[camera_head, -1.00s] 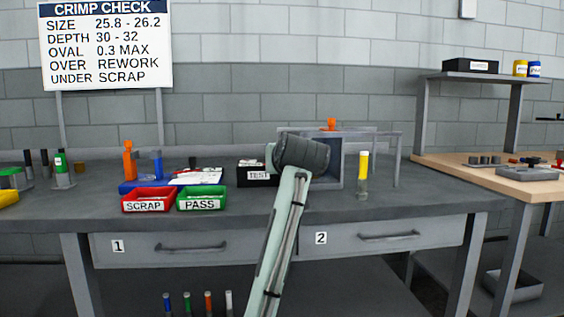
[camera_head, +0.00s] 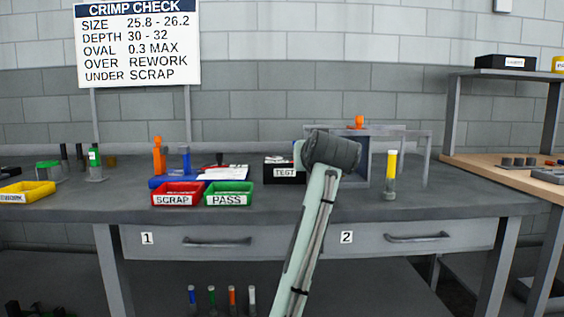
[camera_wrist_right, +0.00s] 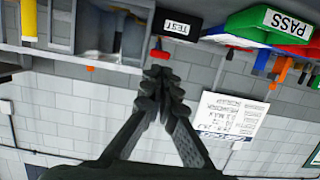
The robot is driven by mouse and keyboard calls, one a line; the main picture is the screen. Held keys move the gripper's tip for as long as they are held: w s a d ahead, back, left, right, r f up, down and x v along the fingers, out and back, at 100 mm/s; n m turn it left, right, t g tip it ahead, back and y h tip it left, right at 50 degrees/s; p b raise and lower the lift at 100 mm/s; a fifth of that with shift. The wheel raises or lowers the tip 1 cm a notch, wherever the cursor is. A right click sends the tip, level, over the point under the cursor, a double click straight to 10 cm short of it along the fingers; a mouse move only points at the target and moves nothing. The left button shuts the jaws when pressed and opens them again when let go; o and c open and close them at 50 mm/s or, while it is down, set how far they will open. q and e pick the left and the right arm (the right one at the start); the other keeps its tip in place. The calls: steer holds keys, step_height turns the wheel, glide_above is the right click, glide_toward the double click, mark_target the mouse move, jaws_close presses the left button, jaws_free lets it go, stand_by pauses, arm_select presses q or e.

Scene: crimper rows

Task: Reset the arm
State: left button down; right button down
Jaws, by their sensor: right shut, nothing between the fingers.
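My right arm rises from the bottom of the head view in front of the bench, and its wrist end covers part of the grey stand (camera_head: 365,160). The fingers are hidden there. In the right wrist view my right gripper (camera_wrist_right: 160,72) is shut and empty, with the wall and the bench seen upside down behind it. My left gripper is not in view.
The bench (camera_head: 290,208) holds a red SCRAP bin (camera_head: 178,188), a green PASS bin (camera_head: 229,188), a black TEST box (camera_head: 283,181), a yellow-topped cylinder (camera_head: 391,175) and a yellow bin (camera_head: 27,186). A sign (camera_head: 137,45) stands behind. A wooden-topped table (camera_head: 470,163) is at right.

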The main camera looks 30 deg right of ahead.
stand_by(0.7)
